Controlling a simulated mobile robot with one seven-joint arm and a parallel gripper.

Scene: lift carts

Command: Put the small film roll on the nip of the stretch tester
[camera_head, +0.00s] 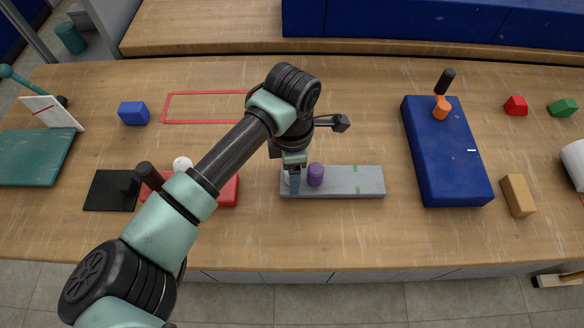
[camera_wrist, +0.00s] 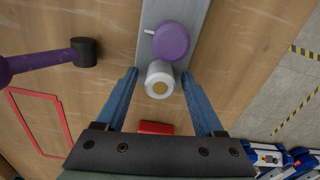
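A small white roll with a tan core (camera_wrist: 160,80) stands at the near end of a grey bar (camera_head: 360,182), beside a purple cylinder (camera_head: 315,175). The purple cylinder also shows in the wrist view (camera_wrist: 171,41), with a short white pin at its left. My gripper (camera_head: 293,182) is low over the bar's left end. In the wrist view its blue fingers (camera_wrist: 160,74) are open on both sides of the white roll, with a visible gap each side. In the head view my gripper mostly hides the roll. No part is clearly identifiable as the nip.
A blue block (camera_head: 445,165) with an orange piece and black handle (camera_head: 443,95) stands right. A red block (camera_head: 228,190) lies left of the bar, partly behind my arm. A purple rod with a black end (camera_wrist: 50,60) shows in the wrist view. A red outline (camera_head: 190,122) marks bare table.

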